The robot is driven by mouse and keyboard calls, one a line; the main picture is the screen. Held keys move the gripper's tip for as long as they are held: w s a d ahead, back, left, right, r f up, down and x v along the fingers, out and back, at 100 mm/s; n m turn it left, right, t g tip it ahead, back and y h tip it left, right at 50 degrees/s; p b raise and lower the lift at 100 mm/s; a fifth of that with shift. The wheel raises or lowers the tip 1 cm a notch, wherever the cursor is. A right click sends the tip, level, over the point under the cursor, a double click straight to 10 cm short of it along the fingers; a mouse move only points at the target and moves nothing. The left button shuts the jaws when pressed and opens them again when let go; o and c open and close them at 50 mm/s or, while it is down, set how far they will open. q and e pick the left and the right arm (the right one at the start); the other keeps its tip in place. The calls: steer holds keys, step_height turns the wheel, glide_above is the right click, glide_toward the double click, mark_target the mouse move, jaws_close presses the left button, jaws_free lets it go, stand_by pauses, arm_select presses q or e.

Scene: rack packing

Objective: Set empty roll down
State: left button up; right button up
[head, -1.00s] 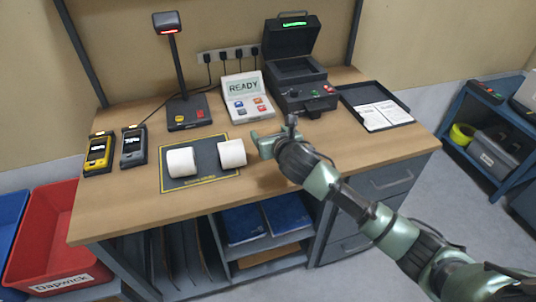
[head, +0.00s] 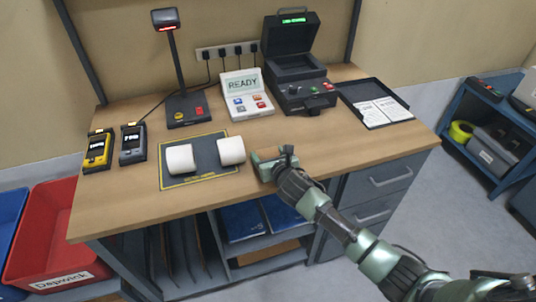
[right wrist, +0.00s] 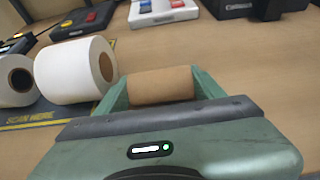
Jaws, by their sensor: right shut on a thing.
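In the right wrist view, a brown cardboard roll core (right wrist: 161,86), the empty roll, lies between the two green fingers of my right gripper (right wrist: 160,88). The gripper is shut on it. I cannot tell whether the core touches the desk. Two white paper rolls, one at the left (head: 180,158) and one at the right (head: 231,151), lie on the dark mat (head: 205,150). My left gripper is not in view.
Behind stand a scanner on a post (head: 187,105), a READY display unit (head: 247,95) and an open printer (head: 300,90). A black tray with papers (head: 375,105) is at the right. Two handheld devices stand at the left.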

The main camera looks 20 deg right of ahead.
steer(key=o, duration=1.3)
steer(key=shift+f, duration=0.1)
steer(key=v, duration=1.2)
steer(key=shift+r, duration=0.2)
